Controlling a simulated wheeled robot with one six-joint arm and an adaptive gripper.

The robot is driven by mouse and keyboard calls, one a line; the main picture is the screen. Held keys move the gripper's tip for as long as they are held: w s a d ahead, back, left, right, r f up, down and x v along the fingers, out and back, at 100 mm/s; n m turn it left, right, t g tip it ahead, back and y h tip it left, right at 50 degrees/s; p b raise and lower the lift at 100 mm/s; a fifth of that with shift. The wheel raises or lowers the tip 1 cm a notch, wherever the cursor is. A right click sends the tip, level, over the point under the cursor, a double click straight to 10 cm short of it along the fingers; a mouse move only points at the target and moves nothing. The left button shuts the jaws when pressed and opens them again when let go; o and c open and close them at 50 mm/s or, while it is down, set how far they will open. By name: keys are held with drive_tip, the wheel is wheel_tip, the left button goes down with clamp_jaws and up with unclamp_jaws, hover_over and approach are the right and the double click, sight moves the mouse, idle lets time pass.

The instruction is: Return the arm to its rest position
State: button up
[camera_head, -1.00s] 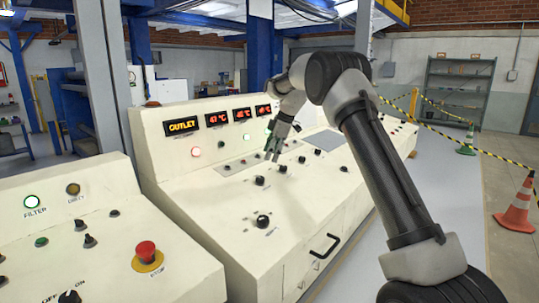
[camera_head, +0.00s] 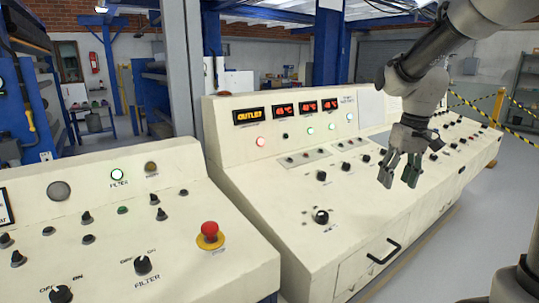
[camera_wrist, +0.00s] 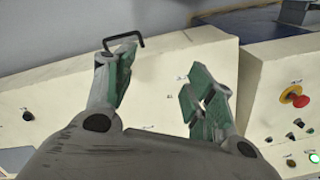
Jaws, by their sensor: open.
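My gripper (camera_head: 400,172) hangs from my raised arm at the right of the head view, in front of and above the sloped control console (camera_head: 235,160). Its two fingers are apart and nothing is between them. In the wrist view my gripper (camera_wrist: 160,90) shows the same open fingers with green inner pads. The console's cream surface (camera_wrist: 165,75) lies beyond them, clear of the fingertips as far as I can tell.
A second console with a red stop button (camera_head: 209,232) stands at the left. A black handle (camera_head: 384,251) sticks out of the console front. Knobs (camera_head: 321,216) stand up from the panel. Yellow-black tape and a yellow post (camera_head: 498,105) are at the right. Open floor lies front right.

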drive_tip(key=s+d+r+t, duration=0.1)
drive_tip(key=s, duration=0.9)
drive_tip(key=s+d+r+m+t, duration=0.1)
drive_tip(key=s+r+t, duration=0.1)
drive_tip(key=s, duration=0.9)
drive_tip(key=shift+s+d+r+h, duration=0.25)
drive_tip(key=shift+d+h, duration=0.15)
drive_tip(key=shift+r+t, duration=0.35)
drive_tip(key=shift+t, duration=0.05)
drive_tip(key=shift+c, duration=0.3)
